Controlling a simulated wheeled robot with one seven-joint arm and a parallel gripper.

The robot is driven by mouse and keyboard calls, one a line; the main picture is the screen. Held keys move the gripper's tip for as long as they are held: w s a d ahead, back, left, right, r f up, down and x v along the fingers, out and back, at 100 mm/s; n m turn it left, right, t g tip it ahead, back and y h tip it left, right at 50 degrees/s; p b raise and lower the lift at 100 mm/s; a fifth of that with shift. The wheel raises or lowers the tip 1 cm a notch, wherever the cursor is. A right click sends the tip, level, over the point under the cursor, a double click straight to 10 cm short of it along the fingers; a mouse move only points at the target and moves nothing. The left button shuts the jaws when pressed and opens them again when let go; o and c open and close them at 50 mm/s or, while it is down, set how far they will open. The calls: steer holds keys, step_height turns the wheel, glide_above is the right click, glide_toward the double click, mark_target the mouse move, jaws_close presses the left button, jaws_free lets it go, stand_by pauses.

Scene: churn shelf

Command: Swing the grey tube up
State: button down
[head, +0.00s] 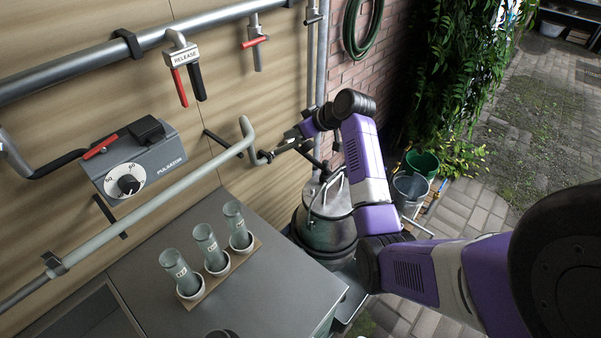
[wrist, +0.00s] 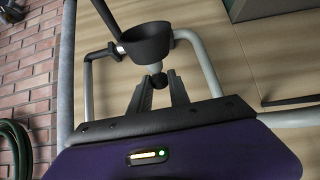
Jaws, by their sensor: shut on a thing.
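The grey tube (head: 165,195) runs slanting along the wooden wall, held by dark brackets. At its right it bends over and turns down to a short end. My gripper (head: 268,156) reaches in from the right and meets this end. In the wrist view, the tube (wrist: 205,68) curves behind a black cup-shaped part (wrist: 146,42). The exact contact is partly hidden by the fingers.
A pulsator box (head: 140,160) and a release handle (head: 183,68) are on the wall. Three glass tubes in a wooden rack (head: 222,272) stand on the grey counter (head: 290,285). A metal churn (head: 328,215) stands below my arm. Buckets (head: 410,188) are farther right.

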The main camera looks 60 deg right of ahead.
steer(key=shift+w, duration=0.1)
steer(key=shift+w+d+r, duration=0.15)
steer(key=shift+w+r, duration=0.2)
steer(key=shift+w, duration=0.25)
steer(key=shift+w+d+r, duration=0.1)
steer(key=shift+w+r, duration=0.25)
steer(key=shift+w, duration=0.4)
steer(key=shift+w+d+r, duration=0.1)
steer(key=shift+w+d+r, duration=0.1)
steer(key=shift+w+r, duration=0.05)
steer(key=shift+w, duration=0.3)
steer(key=shift+w+d+r, duration=0.1)
steer(key=shift+w, duration=0.35)
steer(key=c, duration=1.2)
jaws_free()
steer(key=shift+o, duration=0.2)
